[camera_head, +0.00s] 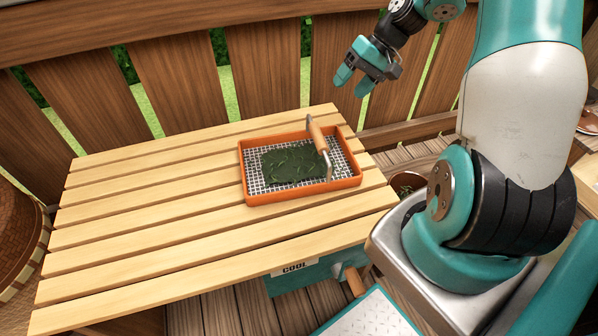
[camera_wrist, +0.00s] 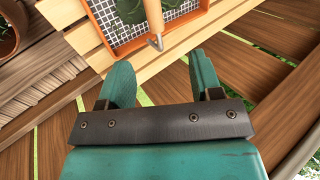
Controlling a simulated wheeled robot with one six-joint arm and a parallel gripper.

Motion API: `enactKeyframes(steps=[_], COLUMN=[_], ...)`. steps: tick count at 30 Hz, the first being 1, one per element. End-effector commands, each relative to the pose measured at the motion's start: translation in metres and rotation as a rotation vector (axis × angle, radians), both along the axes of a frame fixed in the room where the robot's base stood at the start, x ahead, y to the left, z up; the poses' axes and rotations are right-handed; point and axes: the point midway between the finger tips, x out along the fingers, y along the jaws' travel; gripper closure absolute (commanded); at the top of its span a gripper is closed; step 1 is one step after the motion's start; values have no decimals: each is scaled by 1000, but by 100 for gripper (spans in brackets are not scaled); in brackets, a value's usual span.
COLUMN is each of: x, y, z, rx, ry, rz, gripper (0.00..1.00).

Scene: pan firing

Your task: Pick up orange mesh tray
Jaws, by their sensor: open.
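The orange mesh tray (camera_head: 247,180) lies on the slatted wooden table, near its right end. A dark green leafy mass lies on the mesh. My gripper (camera_head: 354,80) is open and empty, raised above and behind the tray's right side. Its two fingers (camera_wrist: 160,84) are apart from the tray.
The slatted table (camera_head: 130,215) has clear room left of the tray. A wooden fence (camera_head: 180,80) stands behind it. A teal box marked "COOL" (camera_head: 300,280) sits under the front edge. A pot (camera_head: 405,183) is right of the table. A woven basket (camera_head: 18,235) is at far left.

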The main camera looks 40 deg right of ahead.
Motion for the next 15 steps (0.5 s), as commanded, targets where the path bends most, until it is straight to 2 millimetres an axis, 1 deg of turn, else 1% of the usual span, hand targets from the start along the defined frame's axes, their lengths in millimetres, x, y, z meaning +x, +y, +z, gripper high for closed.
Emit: enactKeyframes(steps=[1, 2, 4, 12, 15], x=[0, 1, 3, 15, 19], y=[-3, -3, 3, 37, 47], z=[-10, -13, -22, -74, -90], rx=[6, 8, 10, 9, 9], ry=[2, 2, 2, 5, 4], rz=[-12, -14, -14, -9, -9], gripper=[41, 41, 41, 41, 41])
